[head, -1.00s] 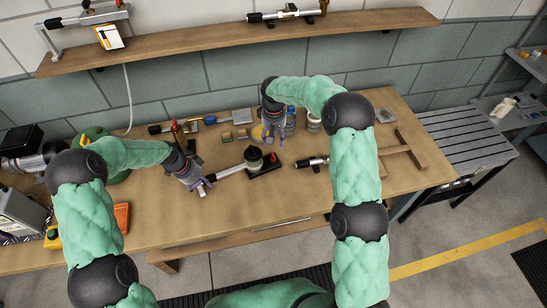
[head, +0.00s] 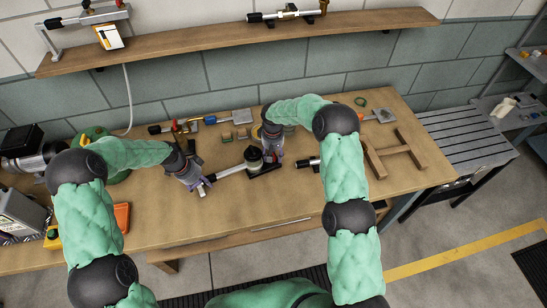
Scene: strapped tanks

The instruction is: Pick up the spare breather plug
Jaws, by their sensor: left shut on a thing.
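My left gripper (head: 205,185) is shut on the near left end of a pale grey bar (head: 232,173) low over the bench. The bar runs right to a dark and white cylindrical unit (head: 253,156) on a black base (head: 265,169). My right gripper (head: 273,157) is at the right side of this unit, fingers down, and covers part of the base. Whether its fingers are open or shut is hidden by the hand and too small to tell. I cannot make out the spare breather plug with certainty.
The wooden bench (head: 140,228) has clear room at its front. A wooden frame (head: 399,152) lies at the right. A shelf (head: 230,36) hangs above.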

